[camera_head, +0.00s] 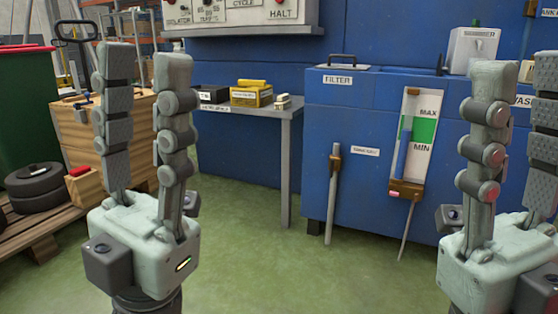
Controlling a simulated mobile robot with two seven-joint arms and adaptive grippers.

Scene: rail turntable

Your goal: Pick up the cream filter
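A small cream block (283,102) lies at the right end of the grey side table. It may be the cream filter, but it is too small to tell. A blue cabinet (273,94) has a FILTER label (338,80) under its handled lid (341,64); its inside is hidden. My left gripper (144,58) points up at the left, open and empty, nearer to me than the table. My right gripper (518,75) points up at the right edge, open and empty, in front of the cabinet. Neither gripper touches the block.
The grey table (288,150) also bears a yellow box (251,97) and a black bin (211,94). A MAX/MIN gauge (425,131) and a lever (333,195) are on the cabinet front. A white canister (472,48) stands on top. Green floor (260,260) is clear between my grippers.

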